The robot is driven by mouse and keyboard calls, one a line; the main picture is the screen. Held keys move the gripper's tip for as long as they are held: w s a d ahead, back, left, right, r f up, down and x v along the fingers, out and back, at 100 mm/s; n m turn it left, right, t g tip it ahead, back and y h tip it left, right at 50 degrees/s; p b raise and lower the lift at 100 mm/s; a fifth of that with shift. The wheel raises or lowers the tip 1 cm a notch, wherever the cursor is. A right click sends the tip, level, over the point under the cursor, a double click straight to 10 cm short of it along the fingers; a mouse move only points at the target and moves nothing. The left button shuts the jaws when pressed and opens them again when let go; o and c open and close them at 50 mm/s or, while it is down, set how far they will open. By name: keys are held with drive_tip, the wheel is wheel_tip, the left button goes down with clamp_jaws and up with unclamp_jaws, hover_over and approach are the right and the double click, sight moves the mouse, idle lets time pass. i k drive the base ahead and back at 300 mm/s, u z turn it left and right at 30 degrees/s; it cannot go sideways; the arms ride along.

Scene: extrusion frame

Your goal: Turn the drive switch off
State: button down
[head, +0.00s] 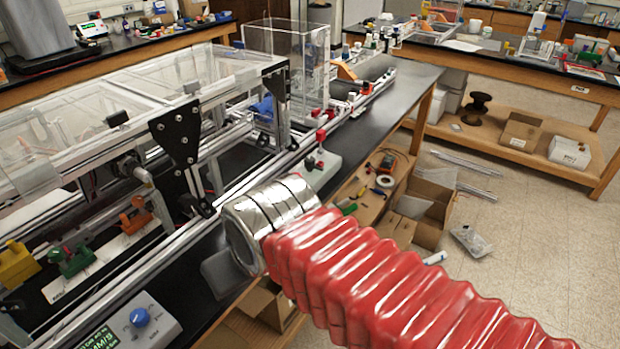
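A control box (155,325) with a blue knob (139,317) and a green-lit display reading "MM/S" (100,338) sits at the lower left, on the bench beside the frame. A small pale unit with a red-topped lever (320,136) stands farther back on the bench. I cannot tell whether either holds the drive switch, or how that switch is set. My arm, a red ribbed sleeve ending in a silver band, reaches in from the lower right over the bench edge, to the right of the control box. My gripper's fingers do not show.
The aluminium extrusion frame (225,93) with clear panels fills the left, with a black bracket (175,135) near my arm. Yellow, green and orange fittings (70,258) sit inside. A clear box (298,65) stands behind. Open cartons lie below the bench; floor (540,235) is clear at right.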

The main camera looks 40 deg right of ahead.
sight(309, 161)
drive_tip(key=z, duration=0.95)
